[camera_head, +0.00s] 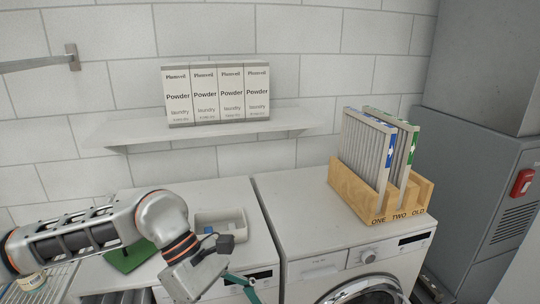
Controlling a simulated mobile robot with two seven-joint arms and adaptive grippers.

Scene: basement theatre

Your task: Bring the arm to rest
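My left arm (90,228) comes in from the left and bends down in front of the left machine. Its wrist (195,268) points down toward the bottom edge of the view. Part of my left gripper (246,287) shows there as a thin teal piece, and the rest is cut off or hidden. I cannot tell whether it is open or shut, or whether it holds anything. My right arm and gripper are not in view.
Two white machines stand side by side. The right machine (290,200) carries a wooden rack (350,187) with two upright filters. A pale tray (222,214) and a green item (128,258) lie on the left machine. Above, a shelf (290,121) holds several powder boxes (218,95).

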